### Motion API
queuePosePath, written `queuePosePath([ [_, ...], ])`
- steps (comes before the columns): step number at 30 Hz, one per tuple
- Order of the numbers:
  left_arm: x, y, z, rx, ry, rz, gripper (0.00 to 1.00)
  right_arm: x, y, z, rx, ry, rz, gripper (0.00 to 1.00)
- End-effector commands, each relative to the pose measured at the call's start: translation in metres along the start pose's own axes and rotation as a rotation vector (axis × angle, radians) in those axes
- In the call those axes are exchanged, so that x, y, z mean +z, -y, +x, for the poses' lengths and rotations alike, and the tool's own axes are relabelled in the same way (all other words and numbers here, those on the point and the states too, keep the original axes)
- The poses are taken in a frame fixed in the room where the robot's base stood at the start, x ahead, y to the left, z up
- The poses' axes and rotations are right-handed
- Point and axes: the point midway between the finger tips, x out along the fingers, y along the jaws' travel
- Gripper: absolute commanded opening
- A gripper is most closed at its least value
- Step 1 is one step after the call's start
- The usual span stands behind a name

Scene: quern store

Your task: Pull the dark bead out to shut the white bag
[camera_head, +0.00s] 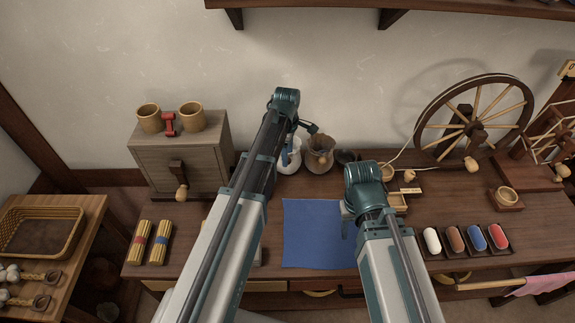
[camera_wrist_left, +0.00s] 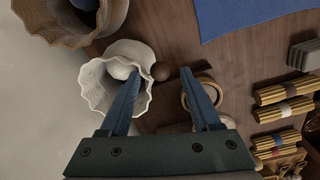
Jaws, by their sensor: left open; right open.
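The white bag (camera_head: 287,163) stands at the back of the table, partly behind my left gripper. In the left wrist view the white bag (camera_wrist_left: 97,86) has a wavy, open-looking mouth with a pale round thing inside. The dark bead (camera_wrist_left: 160,71) is a small brown ball just beside the bag's rim. My left gripper (camera_wrist_left: 162,76) is open, with the bead in view between its fingertips; I cannot tell the depth between them. In the head view my left gripper (camera_head: 301,141) is at the bag. My right gripper (camera_head: 348,220) is open beside the blue cloth, its fingers mostly hidden.
A blue cloth (camera_head: 315,232) lies flat in front. A wooden cabinet (camera_head: 178,150) stands left, a spinning wheel (camera_head: 420,125) right. Several coloured rolls (camera_head: 432,241) sit at front right.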

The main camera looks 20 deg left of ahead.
Motion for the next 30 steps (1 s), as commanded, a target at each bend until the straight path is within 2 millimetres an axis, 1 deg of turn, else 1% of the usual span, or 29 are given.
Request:
queuePosePath([
  [1, 0.0, 0.0001, 0.0122, 0.0, 0.0, 0.0, 0.64, -0.0007, 0.0012, 0.0121, 0.0, 0.0, 0.0, 0.5],
  [4, 0.0, 0.0001, 0.0186, 0.0, 0.0, 0.0, 0.64, -0.0011, 0.0018, 0.0185, 0.0, 0.0, 0.0, 0.5],
  [14, 0.0, 0.0, 0.0196, 0.0, 0.0, 0.0, 0.64, -0.0011, 0.0019, 0.0194, 0.0, 0.0, 0.0, 0.5],
  [15, 0.0, 0.0, 0.0196, 0.0, 0.0, 0.0, 0.62, -0.0011, 0.0019, 0.0194, 0.0, 0.0, 0.0, 0.5],
  [17, 0.0, 0.0, 0.0196, 0.0, 0.0, 0.0, 0.51, -0.0011, 0.0019, 0.0194, 0.0, 0.0, 0.0, 0.5],
  [18, 0.0, 0.0, 0.0196, 0.0, 0.0, 0.0, 0.44, -0.0011, 0.0019, 0.0194, 0.0, 0.0, 0.0, 0.5],
  [20, 0.0, 0.0, 0.0196, 0.0, 0.0, 0.0, 0.33, -0.0012, 0.0019, 0.0194, 0.0, 0.0, 0.0, 0.5],
  [21, 0.0, 0.0, 0.0196, 0.0, 0.0, 0.0, 0.26, -0.0012, 0.0019, 0.0195, 0.0, 0.0, 0.0, 0.5],
  [25, 0.0, 0.0, 0.0196, 0.0, 0.0, 0.0, 0.03, -0.0011, 0.0019, 0.0195, 0.0, 0.0, 0.0, 0.5],
  [26, 0.0, 0.0, 0.0196, 0.0, 0.0, 0.0, 0.0, -0.0011, 0.0019, 0.0195, 0.0, 0.0, 0.0, 0.5],
  [30, 0.0, 0.0, 0.0196, 0.0, 0.0, 0.0, 0.0, -0.0011, 0.0019, 0.0195, 0.0, 0.0, 0.0, 0.5],
])
